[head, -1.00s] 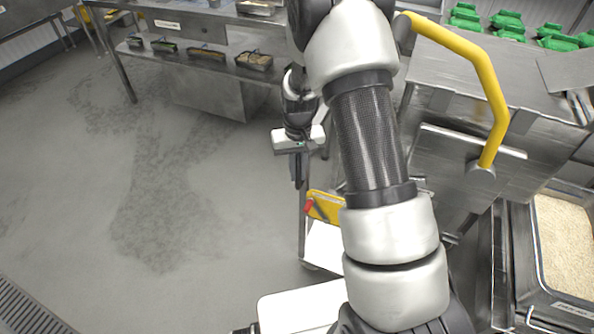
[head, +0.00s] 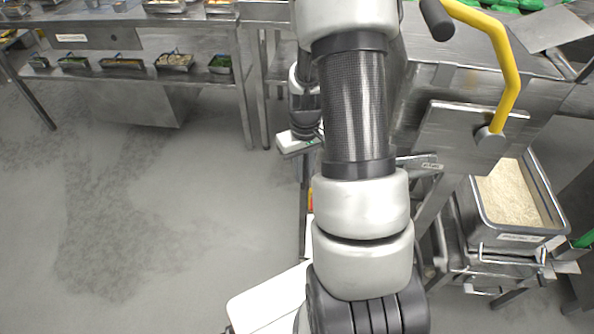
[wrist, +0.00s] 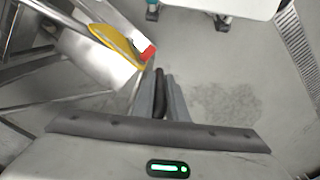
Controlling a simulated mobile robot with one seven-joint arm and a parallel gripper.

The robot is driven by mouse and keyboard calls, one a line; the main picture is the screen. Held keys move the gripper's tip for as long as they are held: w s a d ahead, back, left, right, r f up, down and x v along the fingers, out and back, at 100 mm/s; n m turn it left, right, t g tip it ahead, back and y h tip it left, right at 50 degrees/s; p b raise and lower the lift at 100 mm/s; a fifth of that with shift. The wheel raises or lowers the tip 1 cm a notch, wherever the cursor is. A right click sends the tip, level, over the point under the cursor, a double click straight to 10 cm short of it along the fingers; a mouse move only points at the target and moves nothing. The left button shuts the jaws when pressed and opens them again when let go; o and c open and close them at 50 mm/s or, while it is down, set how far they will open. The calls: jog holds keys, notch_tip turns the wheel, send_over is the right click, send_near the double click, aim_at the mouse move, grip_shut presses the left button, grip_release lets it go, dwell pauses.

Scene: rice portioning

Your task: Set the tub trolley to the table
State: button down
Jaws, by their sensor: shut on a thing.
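A steel tub of rice (head: 562,213) sits on a low metal trolley frame (head: 470,290) at the right of the head view. The tub is beside the steel table (head: 440,75); whether trolley and table touch is unclear. My gripper (wrist: 161,88) is shut on a thin dark piece in the wrist view. I cannot tell what that piece belongs to. In the head view my gripper is left of the table and partly hidden by my arm. The tub does not show in the wrist view.
A yellow bar (head: 506,70) with a black grip is by the table. A steel shelf unit (head: 95,38) with several food trays stands at the back left. A yellow piece with a red tip (wrist: 125,47) is near my gripper. The floor at left is clear.

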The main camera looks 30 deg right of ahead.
jog(key=shift+s+d, duration=0.1)
jog(key=shift+d, duration=0.35)
jog(key=c, duration=1.8)
grip_release()
jog(key=shift+d, duration=0.1)
jog(key=shift+o, duration=0.2)
jog(key=shift+r, duration=0.1)
notch_tip(320, 180, up, 17)
jog(key=p, duration=0.2)
jog(key=shift+r+p, duration=0.15)
jog(key=shift+p, duration=0.15)
